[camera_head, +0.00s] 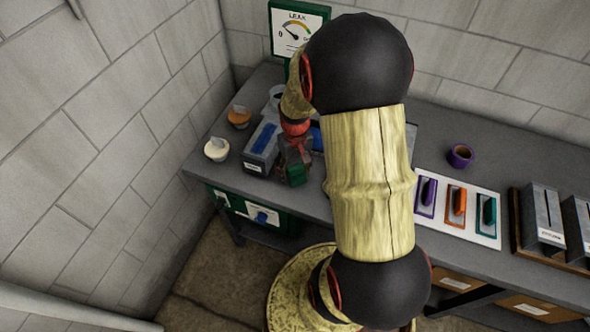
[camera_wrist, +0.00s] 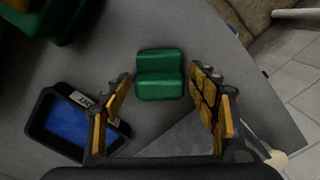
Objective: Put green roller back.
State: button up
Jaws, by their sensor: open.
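A green roller (camera_wrist: 160,75), a two-lobed green piece, shows in the wrist view between the spread fingers of my gripper (camera_wrist: 164,82). There is a visible gap on both sides of it. In the head view the green roller (camera_head: 297,174) is at the bench's front edge, just below my gripper (camera_head: 294,152), which is partly hidden by its own arm. A grey tray with a blue inside (camera_head: 262,140) stands just left of my gripper. A blue-lined dark tray (camera_wrist: 62,128) with a white label lies at lower left in the wrist view.
White (camera_head: 216,149) and orange (camera_head: 239,117) small pots stand at the bench's left end. A gauge sign (camera_head: 297,28) is behind. To the right are a purple mug (camera_head: 461,156), a white board with trowels (camera_head: 457,238) and grey boxes (camera_head: 542,215). My arm hides the bench's middle.

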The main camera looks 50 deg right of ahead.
aim_at(294, 167)
notch_tip(294, 167, up, 12)
jog(key=p, duration=0.3)
jog(key=a+r+n+t, duration=0.2)
jog(key=a+r, duration=1)
jog(key=s+a+r+n+t, duration=0.2)
jog(key=s+a+r+t, duration=0.1)
jog(key=s+a+r, duration=0.4)
jog(key=a, duration=0.3)
jog(key=shift+s+a+n+t+b, duration=0.3)
jog(key=shift+a, duration=0.1)
notch_tip(294, 167, down, 3)
jog(key=b, duration=0.2)
jog(key=shift+r+b, duration=0.15)
jog(key=shift+b, duration=0.2)
